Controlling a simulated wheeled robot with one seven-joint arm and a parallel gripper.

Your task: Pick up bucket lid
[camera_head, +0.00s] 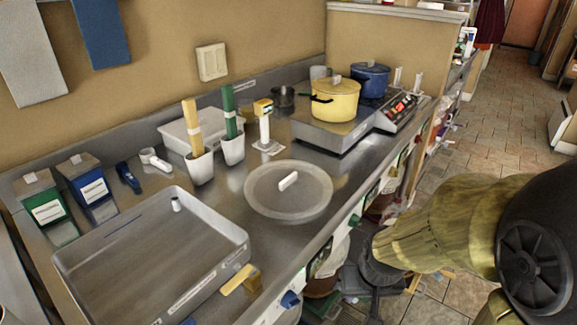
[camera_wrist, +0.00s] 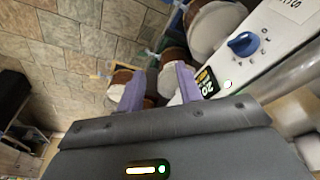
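A round, translucent grey lid (camera_head: 305,207) with a white bar handle (camera_head: 288,181) lies flat on the steel counter, near its front edge. In the wrist view, brown tubs with pale tops (camera_wrist: 210,28) stand below the counter; what they hold is hidden. My gripper shows in the wrist view (camera_wrist: 160,88) with its two purple fingers spread apart and nothing held between them. In the head view, my arm reaches in from the right and its dark end is in front of the counter, to the right of and lower than the lid, not touching it.
A steel tray (camera_head: 150,265) fills the counter's left front. White cups with utensils (camera_head: 202,168) and a yellow-topped probe stand (camera_head: 265,130) are behind the lid. A yellow pot (camera_head: 335,100) and blue pot (camera_head: 370,80) stand farther back.

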